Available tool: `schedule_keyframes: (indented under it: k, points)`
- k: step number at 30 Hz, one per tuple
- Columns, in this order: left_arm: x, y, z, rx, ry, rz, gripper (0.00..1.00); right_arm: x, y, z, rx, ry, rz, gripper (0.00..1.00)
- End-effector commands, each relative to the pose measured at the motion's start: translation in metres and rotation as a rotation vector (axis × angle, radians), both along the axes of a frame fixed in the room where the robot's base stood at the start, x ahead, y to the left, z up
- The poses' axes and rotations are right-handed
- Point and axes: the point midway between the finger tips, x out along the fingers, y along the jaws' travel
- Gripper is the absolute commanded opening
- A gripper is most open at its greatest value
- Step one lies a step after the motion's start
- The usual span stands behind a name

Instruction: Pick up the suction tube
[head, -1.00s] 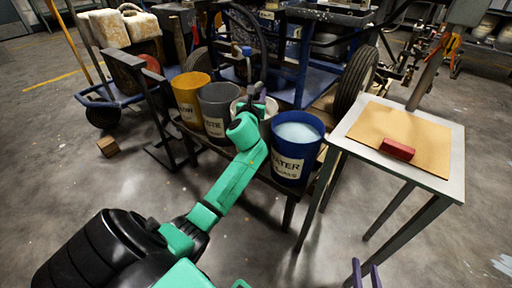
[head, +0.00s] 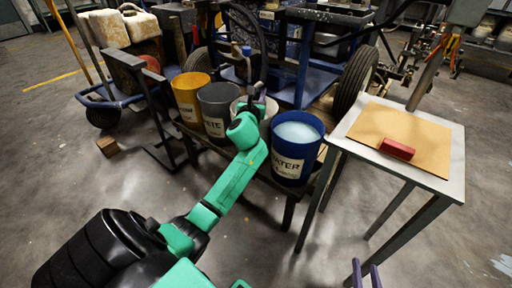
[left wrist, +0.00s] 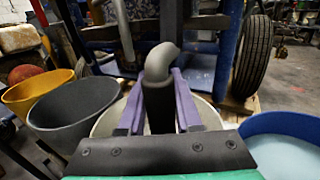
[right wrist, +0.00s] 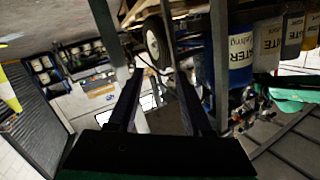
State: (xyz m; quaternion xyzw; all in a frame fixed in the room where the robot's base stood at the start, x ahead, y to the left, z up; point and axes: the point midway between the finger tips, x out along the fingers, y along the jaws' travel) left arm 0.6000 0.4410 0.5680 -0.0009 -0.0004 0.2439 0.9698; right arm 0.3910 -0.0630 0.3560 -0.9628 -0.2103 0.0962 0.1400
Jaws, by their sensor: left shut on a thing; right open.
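The suction tube (left wrist: 160,65) is a grey bent pipe with a dark sleeve, upright over a pale bucket (left wrist: 112,118) in the left wrist view. My left gripper (left wrist: 159,108) is shut on the dark sleeve just below the bend. In the head view my left gripper (head: 257,98) is at the tube above the bucket, between the grey and blue buckets; the tube's lower part is hidden. My right gripper (right wrist: 157,100) is open and empty. Its fingertips (head: 366,274) show at the bottom edge of the head view, away from the tube.
Orange (head: 190,97), grey (head: 219,108) and blue (head: 290,165) buckets stand on a low bench, close around my left wrist. A metal table (head: 450,130) with a board (head: 425,135) and red block (head: 397,149) is at right. A blue cart (head: 290,85) is behind. Floor in front is clear.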

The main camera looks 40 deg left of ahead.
Motion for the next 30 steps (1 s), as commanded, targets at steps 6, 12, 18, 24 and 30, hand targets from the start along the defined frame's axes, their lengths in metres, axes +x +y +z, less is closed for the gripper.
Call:
schedule_keyframes:
  k: [6,12,18,24,30]
  points:
    - [0.000,0.000,0.001,0.000,-0.002,0.000,0.00,0.000,0.000,0.000,0.000,0.001,0.000,0.50]
    - [0.000,0.000,0.003,0.001,-0.002,-0.001,0.00,0.000,0.000,0.001,0.000,0.003,0.001,0.50]
    - [0.000,0.000,0.015,0.002,-0.002,-0.001,0.00,-0.012,0.001,-0.008,-0.006,0.059,0.010,0.50]
    - [0.000,0.000,0.031,0.003,-0.003,-0.001,0.00,-0.057,0.002,-0.051,-0.043,0.239,0.047,0.50]
    - [0.000,0.000,0.078,0.006,-0.005,-0.001,0.00,-0.061,0.003,-0.020,-0.068,0.285,0.071,0.50]
